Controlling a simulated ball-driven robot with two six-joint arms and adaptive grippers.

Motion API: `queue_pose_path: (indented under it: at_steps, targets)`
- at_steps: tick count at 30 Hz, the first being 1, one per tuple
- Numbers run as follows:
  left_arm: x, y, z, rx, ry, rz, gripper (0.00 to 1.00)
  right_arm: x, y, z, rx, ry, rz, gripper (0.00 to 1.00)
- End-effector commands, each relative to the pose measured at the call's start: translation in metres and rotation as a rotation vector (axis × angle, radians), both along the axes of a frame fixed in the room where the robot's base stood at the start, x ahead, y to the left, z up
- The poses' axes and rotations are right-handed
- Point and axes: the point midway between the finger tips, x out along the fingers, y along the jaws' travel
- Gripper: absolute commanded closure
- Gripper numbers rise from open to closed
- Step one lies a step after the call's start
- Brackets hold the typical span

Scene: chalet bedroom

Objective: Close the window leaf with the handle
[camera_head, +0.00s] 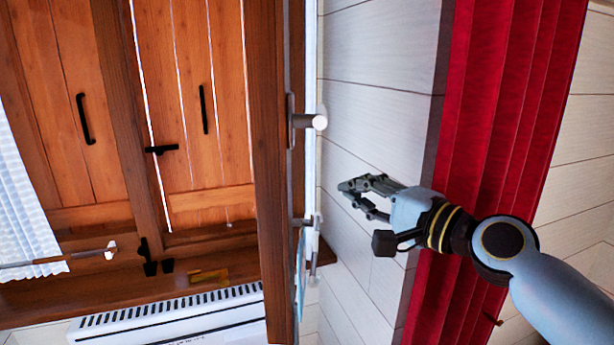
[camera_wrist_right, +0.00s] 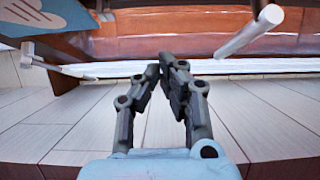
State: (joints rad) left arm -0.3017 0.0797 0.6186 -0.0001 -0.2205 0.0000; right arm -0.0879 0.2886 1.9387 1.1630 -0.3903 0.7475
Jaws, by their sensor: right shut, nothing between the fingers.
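The wooden window leaf (camera_head: 268,150) stands swung open, seen nearly edge-on in the head view. Its grey handle (camera_head: 308,121) sticks out to the right from the leaf. In the wrist view the handle (camera_wrist_right: 250,30) shows as a pale bar at the upper right, in front of the brown leaf (camera_wrist_right: 150,38). My right gripper (camera_head: 350,187) is to the right of the leaf and below the handle in the head view, apart from both. Its fingers (camera_wrist_right: 162,67) are shut and empty in the wrist view. My left gripper is not in view.
Wooden shutters (camera_head: 185,110) with black pulls fill the window at the left. A sill (camera_head: 60,300) and a white radiator (camera_head: 170,322) lie below. A red curtain (camera_head: 500,110) hangs behind my right arm. White plank wall (camera_head: 380,115) shows between leaf and curtain.

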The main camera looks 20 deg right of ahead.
Motion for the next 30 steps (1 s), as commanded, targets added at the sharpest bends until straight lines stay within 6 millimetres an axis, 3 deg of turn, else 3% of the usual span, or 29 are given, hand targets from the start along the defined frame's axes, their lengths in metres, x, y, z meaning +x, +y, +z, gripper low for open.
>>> queue_pose_path:
  at_steps: [9,18,30]
  targets:
    - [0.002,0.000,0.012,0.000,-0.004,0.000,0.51,0.059,0.030,0.002,0.004,0.002,0.002,1.00]
    - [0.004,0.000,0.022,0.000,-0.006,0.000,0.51,0.070,0.060,0.001,-0.001,0.000,0.001,1.00]
    - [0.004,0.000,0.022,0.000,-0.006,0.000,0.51,0.070,0.061,0.000,-0.003,0.000,0.001,1.00]
